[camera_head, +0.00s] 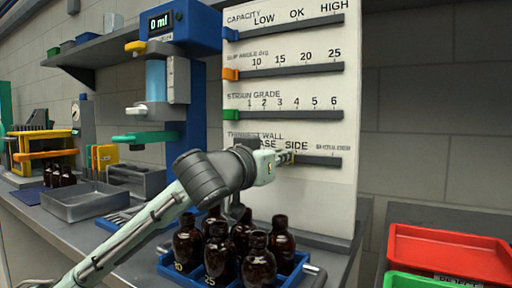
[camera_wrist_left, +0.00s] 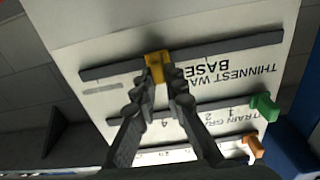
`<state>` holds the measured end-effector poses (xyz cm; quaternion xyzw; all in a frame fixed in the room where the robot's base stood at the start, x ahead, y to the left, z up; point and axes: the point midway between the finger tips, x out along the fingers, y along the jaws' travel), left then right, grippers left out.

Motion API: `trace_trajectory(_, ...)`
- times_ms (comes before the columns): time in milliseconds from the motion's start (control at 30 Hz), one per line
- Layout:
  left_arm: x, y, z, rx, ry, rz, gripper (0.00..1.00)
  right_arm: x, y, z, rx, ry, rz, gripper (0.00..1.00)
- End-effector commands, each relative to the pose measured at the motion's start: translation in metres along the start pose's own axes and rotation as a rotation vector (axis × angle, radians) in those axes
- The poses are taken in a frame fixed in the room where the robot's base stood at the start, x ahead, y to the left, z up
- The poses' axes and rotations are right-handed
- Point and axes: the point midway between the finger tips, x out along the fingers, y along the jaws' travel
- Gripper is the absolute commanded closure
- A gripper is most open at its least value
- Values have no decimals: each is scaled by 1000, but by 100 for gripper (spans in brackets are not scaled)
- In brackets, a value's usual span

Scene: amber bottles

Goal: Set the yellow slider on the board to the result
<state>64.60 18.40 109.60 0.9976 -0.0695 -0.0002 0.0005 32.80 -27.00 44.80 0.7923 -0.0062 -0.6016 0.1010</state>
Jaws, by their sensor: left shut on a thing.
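The white board (camera_head: 290,190) carries several labelled tracks. The lowest is the thinnest wall track (camera_head: 325,161), marked BASE and SIDE, with smaller unreadable print farther right. The yellow slider (camera_wrist_left: 155,66) sits on this track, past the word BASE in the wrist view, where the board appears upside down. My left gripper (camera_wrist_left: 157,92) is shut on the yellow slider. In the head view my left gripper (camera_head: 283,158) reaches the track just below SIDE, and its fingers mostly hide the slider. My right gripper is not in view.
Above are the blue slider (camera_head: 230,34), orange slider (camera_head: 230,74) and green slider (camera_head: 231,115), each at its track's left end. Amber bottles (camera_head: 258,262) stand in a blue rack below my arm. A red tray (camera_head: 450,252) is at right. The display (camera_head: 160,23) reads 0 ml.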

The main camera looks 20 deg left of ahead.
Motion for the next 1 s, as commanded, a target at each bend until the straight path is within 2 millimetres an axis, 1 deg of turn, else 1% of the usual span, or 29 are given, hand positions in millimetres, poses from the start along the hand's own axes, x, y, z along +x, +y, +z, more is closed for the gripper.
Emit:
trace_trajectory(33,0,8,-1,-2,-1,5,100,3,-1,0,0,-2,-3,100)
trace_trajectory(133,0,14,-1,-1,0,3,100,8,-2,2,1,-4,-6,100)
trace_trajectory(533,0,16,0,1,0,0,100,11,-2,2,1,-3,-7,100)
trace_trajectory(567,0,16,1,1,0,0,85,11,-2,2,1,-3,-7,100)
trace_trajectory(700,0,16,0,1,0,0,68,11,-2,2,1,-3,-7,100)
trace_trajectory(1000,0,16,-1,1,0,0,67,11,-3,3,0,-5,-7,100)
